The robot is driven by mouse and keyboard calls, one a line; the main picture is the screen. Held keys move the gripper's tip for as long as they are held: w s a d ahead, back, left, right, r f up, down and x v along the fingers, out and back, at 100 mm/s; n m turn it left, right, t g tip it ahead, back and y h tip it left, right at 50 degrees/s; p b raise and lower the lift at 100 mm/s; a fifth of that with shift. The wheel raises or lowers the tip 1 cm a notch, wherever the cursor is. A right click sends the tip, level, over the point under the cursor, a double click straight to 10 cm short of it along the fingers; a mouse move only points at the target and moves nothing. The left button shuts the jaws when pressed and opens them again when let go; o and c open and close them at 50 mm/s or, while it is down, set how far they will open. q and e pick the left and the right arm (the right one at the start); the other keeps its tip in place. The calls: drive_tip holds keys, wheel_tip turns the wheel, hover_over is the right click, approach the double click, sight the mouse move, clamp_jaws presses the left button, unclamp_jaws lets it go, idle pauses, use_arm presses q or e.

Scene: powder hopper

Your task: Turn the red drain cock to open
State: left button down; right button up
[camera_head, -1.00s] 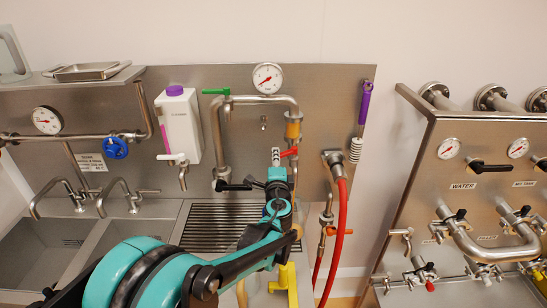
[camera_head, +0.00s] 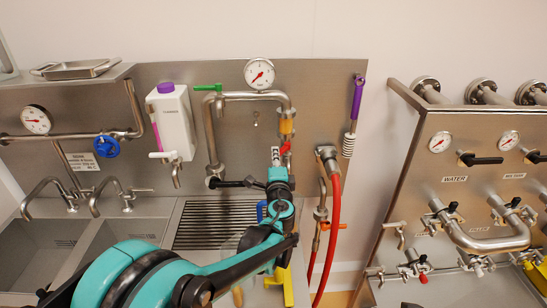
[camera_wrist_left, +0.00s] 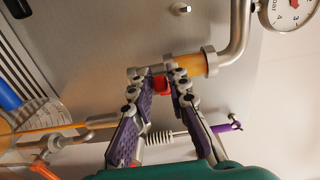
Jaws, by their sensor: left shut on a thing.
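The red drain cock (camera_head: 286,146) sits under the amber section (camera_head: 286,127) of the bent steel pipe on the back panel. My left gripper (camera_head: 280,158) is at the cock, with its arm reaching up from the lower left. In the left wrist view, the fingers of my left gripper (camera_wrist_left: 160,77) are closed around the red cock handle (camera_wrist_left: 161,85), just beside the amber section (camera_wrist_left: 190,66). The fingers hide part of the handle. My right gripper is not in view.
A red hose (camera_head: 333,220) hangs right of the cock. A black-handled valve (camera_head: 220,183) is to its left, above the drain grate (camera_head: 213,225). A green lever (camera_head: 207,87) and white dispenser (camera_head: 175,122) are on the panel. A second valve panel (camera_head: 410,180) stands right.

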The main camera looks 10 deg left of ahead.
sight(286, 150)
use_arm(q)
drive_tip(key=shift+s+d, duration=0.15)
drive_tip(key=shift+d, duration=1)
drive_tip(key=shift+d, duration=0.8)
drive_tip(key=shift+d, duration=0.25)
drive_tip(key=c, duration=1.6)
unclamp_jaws()
drive_tip(key=shift+c, duration=0.2)
drive_tip(key=shift+o, duration=1)
drive_tip(key=shift+w+d, duration=0.1)
drive_tip(key=shift+w, duration=0.1)
